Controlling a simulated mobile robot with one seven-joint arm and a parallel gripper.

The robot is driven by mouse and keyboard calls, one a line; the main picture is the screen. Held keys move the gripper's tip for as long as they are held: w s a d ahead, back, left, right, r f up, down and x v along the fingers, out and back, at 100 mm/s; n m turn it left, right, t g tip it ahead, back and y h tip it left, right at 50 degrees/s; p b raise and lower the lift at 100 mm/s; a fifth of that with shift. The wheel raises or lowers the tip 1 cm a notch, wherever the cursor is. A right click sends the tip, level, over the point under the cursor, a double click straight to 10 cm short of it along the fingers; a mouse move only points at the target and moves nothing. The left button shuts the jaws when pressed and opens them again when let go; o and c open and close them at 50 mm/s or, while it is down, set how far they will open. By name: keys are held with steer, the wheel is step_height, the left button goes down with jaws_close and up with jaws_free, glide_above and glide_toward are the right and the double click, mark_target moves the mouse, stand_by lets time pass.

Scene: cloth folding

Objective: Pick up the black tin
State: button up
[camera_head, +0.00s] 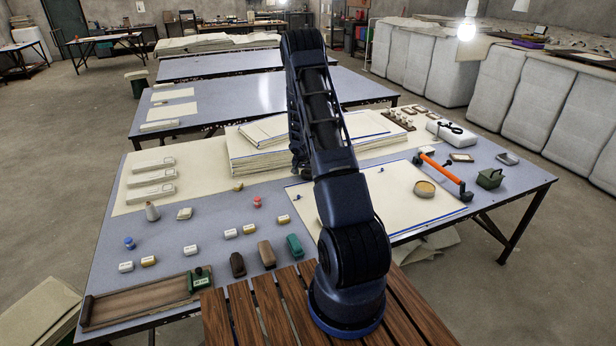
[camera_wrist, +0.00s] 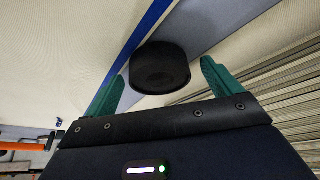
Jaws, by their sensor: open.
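The black tin (camera_wrist: 160,68) is a round, dark, squat thing in the wrist view. It is by a blue-edged pale sheet (camera_wrist: 60,55), on or beside a grey strip of tabletop. My gripper (camera_wrist: 161,80) is open, with one green finger to the lower left of the tin and one to its right. The tin lies between and just beyond the fingertips; I see no clear contact. In the head view my arm hides the gripper, and I cannot make out the black tin there.
A cloth stack (camera_head: 257,155) stands beside my arm; layered edges (camera_wrist: 285,100) show close on the right in the wrist view. An orange-handled tool (camera_head: 440,172), a round tan-topped tin (camera_head: 424,188) and a green box (camera_head: 490,178) lie to the right. Several small items lie on the left.

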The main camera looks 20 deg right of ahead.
steer(key=c, duration=1.3)
steer(key=shift+r, duration=0.1)
